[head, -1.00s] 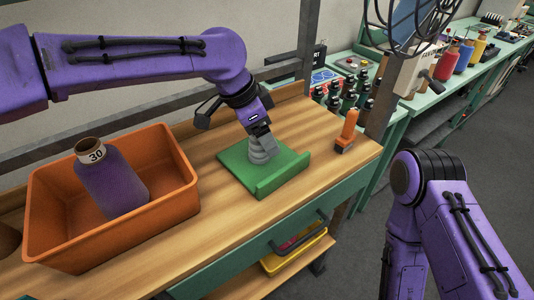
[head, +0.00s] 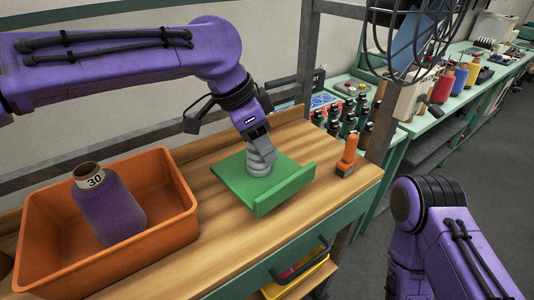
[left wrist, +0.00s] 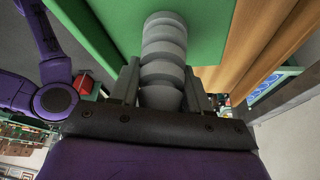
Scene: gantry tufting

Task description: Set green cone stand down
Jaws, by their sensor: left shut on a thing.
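The green cone stand (head: 285,194) is a flat green plate with a raised lip along its front right side and a grey ribbed post (head: 259,168). My left gripper (head: 260,150) is shut on the top of the post, and the plate appears to hang a little above the wooden bench. In the left wrist view, the grey post (left wrist: 164,45) stands between the fingers of my left gripper (left wrist: 160,82), with the green plate (left wrist: 208,35) behind it. The plate's underside is hidden. My right arm shows at the right, but its gripper is out of view.
An orange bin (head: 178,222) with a purple cone marked 30 (head: 108,210) stands left on the bench (head: 215,235). A small orange-handled tool (head: 348,157) stands to the right of the stand. Dark green bottles (head: 350,120) stand beyond. Bare bench lies in front of the plate.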

